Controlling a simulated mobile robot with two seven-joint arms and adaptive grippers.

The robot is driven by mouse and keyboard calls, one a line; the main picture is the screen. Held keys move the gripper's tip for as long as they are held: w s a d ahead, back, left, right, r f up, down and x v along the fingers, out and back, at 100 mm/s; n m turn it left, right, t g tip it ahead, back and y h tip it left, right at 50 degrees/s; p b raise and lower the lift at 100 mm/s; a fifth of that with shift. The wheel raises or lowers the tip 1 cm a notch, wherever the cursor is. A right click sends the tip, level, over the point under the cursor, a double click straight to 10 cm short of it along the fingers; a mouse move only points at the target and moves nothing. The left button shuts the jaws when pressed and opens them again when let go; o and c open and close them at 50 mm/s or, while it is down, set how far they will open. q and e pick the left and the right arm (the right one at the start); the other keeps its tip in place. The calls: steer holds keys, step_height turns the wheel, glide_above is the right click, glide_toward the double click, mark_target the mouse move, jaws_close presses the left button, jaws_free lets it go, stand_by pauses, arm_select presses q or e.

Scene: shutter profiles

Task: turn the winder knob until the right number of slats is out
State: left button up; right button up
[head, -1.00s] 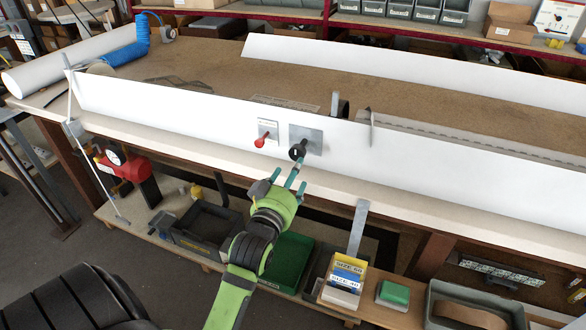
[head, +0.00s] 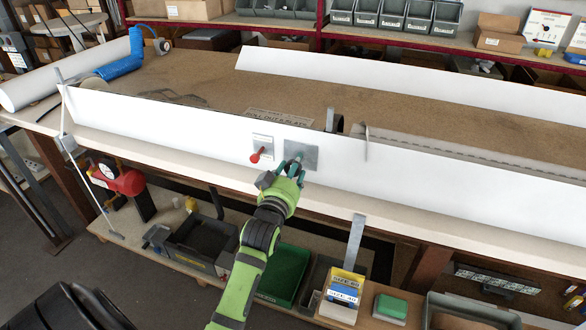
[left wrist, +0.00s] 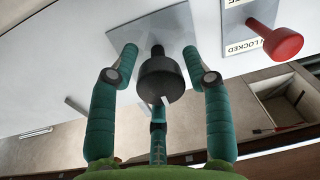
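The black winder knob (left wrist: 160,78) sits on a grey square plate (head: 302,156) on the long white front panel (head: 420,185). My left gripper (head: 293,165) is at the knob, its teal fingers spread around it. In the left wrist view the two upper fingertips stand either side of the knob with small gaps, and a third finger is below. The gripper covers most of the knob in the head view. A red lever (head: 255,157) is on a small plate to the left, with "LOCKED" lettering near it. My right gripper is out of view.
A partly readable card (head: 280,117) lies on the brown bench top behind the panel. A grey perforated strip (head: 450,155) runs behind the panel at right. A metal strip (head: 355,242) hangs from the front edge. Bins and boxes, including a green bin (head: 284,275), are below.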

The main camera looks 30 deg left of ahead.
arm_select(q)
steer(key=c, duration=0.4)
steer(key=shift+m, duration=0.4)
steer(key=shift+c, duration=0.2)
